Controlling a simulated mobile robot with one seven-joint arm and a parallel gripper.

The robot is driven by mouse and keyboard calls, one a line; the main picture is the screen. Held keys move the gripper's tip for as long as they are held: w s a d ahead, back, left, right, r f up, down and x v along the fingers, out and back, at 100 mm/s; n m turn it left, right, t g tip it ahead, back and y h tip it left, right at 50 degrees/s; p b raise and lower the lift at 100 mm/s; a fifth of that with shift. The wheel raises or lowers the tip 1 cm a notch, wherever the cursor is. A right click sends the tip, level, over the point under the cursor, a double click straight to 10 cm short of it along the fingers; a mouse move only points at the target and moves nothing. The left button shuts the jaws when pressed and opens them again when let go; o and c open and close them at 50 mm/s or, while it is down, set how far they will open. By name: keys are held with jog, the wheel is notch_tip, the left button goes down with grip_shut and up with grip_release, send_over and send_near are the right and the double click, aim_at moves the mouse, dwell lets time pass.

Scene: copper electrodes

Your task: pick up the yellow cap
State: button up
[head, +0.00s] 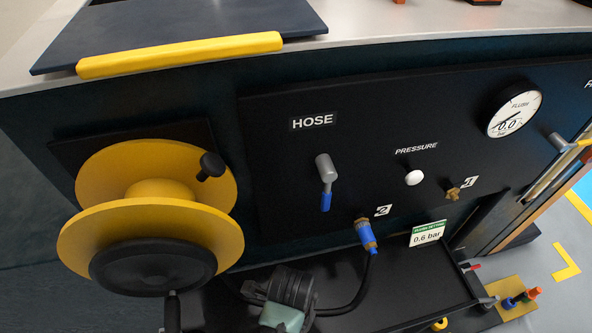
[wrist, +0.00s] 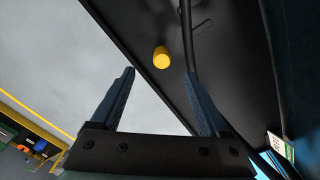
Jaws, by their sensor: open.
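The yellow cap (wrist: 161,57) is a small yellow cylinder on the dark shelf in the wrist view. A small yellow piece at the bottom edge of the head view looks like the same cap (head: 440,324), partly cut off there. My gripper (wrist: 159,73) is open and empty, with its two dark blue fingers spread. In the wrist view the cap shows just beyond the fingertips, in line with the gap between them. The distance left to it cannot be told. I cannot make out the gripper's fingers in the head view.
A black hose (head: 352,300) runs along the shelf, close to the cap in the wrist view. The shelf (wrist: 235,60) ends at a slanting edge above grey floor. Coloured pieces (head: 522,299) stand right.

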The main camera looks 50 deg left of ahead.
jog(key=f, duration=0.8)
jog(key=shift+w+d+f, duration=0.15)
jog(key=shift+w+f, duration=0.1)
jog(key=shift+f, duration=0.15)
grip_shut()
notch_tip(320, 180, up, 10)
jog(key=shift+r+p, duration=0.1)
jog(key=shift+p, duration=0.2)
dwell(0.3)
jog(key=c, duration=0.6)
grip_release()
jog(key=shift+c, duration=0.2)
grip_shut()
